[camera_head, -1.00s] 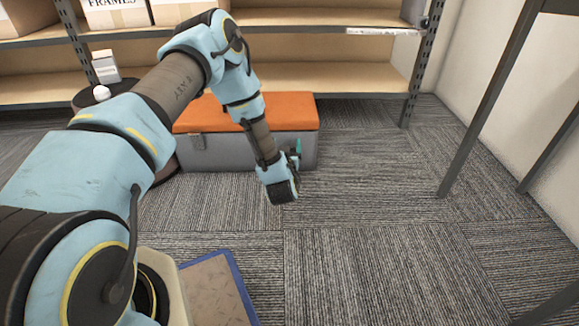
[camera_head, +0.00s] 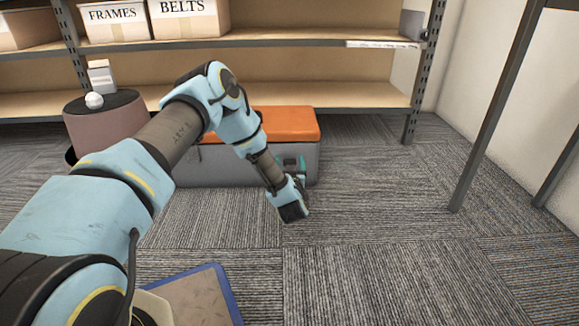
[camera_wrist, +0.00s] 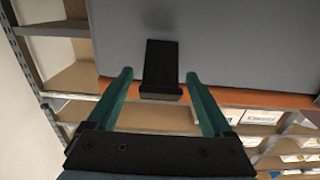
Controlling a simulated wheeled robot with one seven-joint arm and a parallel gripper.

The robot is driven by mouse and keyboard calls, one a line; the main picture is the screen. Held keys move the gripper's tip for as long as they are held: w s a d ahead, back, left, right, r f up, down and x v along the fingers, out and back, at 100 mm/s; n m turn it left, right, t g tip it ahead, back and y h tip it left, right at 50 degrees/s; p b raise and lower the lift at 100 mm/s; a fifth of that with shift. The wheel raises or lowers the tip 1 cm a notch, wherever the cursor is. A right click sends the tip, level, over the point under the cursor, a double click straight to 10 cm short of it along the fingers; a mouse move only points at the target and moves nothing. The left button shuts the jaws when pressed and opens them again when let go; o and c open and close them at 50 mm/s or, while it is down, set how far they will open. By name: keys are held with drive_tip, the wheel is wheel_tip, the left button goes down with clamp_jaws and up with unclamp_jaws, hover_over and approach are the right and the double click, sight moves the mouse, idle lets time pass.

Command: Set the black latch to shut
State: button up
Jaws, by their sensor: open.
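A grey box (camera_head: 225,165) with an orange lid (camera_head: 288,124) stands on the carpet below the shelf. In the wrist view the grey box wall (camera_wrist: 250,40) fills the upper part, with the orange lid (camera_wrist: 222,97) below it, so the picture is upside down. The black latch (camera_wrist: 161,65) is on the wall, its thick end near the lid's edge. Whether it is fastened I cannot tell. My gripper (camera_wrist: 159,75) is open, with one green finger on each side of the latch and no visible contact. In the head view my gripper (camera_head: 296,166) is at the box's right front, hiding the latch.
A shelf (camera_head: 350,85) with cartons (camera_head: 187,20) stands behind the box. A round stool (camera_head: 105,118) with a white ball (camera_head: 94,100) is at the left. A dark metal leg (camera_head: 490,120) stands at the right. The carpet (camera_head: 380,250) in front is clear.

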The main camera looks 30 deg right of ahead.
drive_tip(key=shift+w+d, duration=0.25)
drive_tip(key=shift+w, duration=0.35)
clamp_jaws()
idle(0.3)
idle(0.4)
